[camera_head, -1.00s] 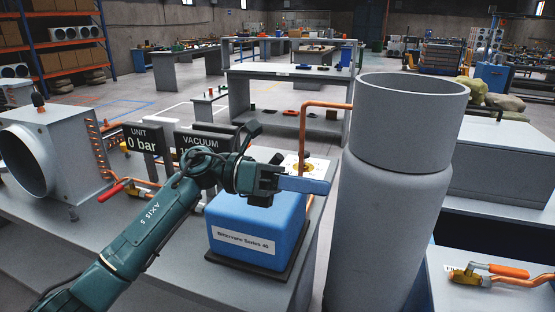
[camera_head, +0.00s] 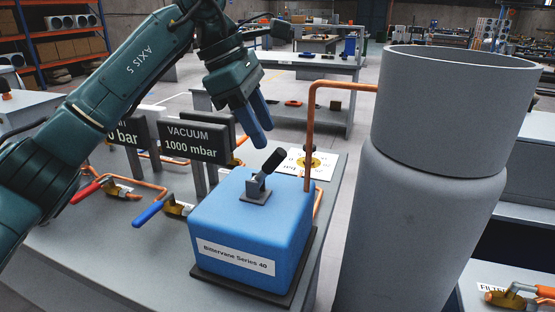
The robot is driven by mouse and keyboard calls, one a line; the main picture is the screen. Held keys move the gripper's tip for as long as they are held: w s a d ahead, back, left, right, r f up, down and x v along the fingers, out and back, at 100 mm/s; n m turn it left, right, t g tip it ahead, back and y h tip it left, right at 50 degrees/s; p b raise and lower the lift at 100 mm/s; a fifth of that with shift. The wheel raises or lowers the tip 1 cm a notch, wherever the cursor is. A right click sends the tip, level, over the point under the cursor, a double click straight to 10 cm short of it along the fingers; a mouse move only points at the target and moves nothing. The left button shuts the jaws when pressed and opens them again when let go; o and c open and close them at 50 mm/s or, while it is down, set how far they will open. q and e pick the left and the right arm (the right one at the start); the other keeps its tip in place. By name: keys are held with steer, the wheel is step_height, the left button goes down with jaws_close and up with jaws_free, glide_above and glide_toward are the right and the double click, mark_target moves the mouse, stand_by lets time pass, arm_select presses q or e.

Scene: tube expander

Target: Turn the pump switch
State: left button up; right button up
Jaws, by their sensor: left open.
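The blue pump (camera_head: 250,226), labelled "Bittervane Series 40", stands on a dark base on the grey bench in the head view. Its switch (camera_head: 266,172) sits on top, a black-tipped lever on a small grey block, tilted up to the right. My left gripper (camera_head: 262,127) is above and behind the switch, its two blue fingers pointing down and apart from each other. It is open, empty and not touching the switch. My right gripper is not in view.
A large grey cylinder (camera_head: 420,215) stands right of the pump, with a copper pipe (camera_head: 310,135) between. The "VACUUM 1000 mbar" sign (camera_head: 192,141) stands behind left. Valves with a red handle (camera_head: 86,193) and a blue handle (camera_head: 148,214) lie left.

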mark_target(277, 159)
arm_select(q)
steer(key=x, duration=0.7)
steer(key=shift+w+d+f, duration=0.1)
steer(key=shift+f, duration=0.05)
steer(key=shift+c, duration=0.4)
jaws_close()
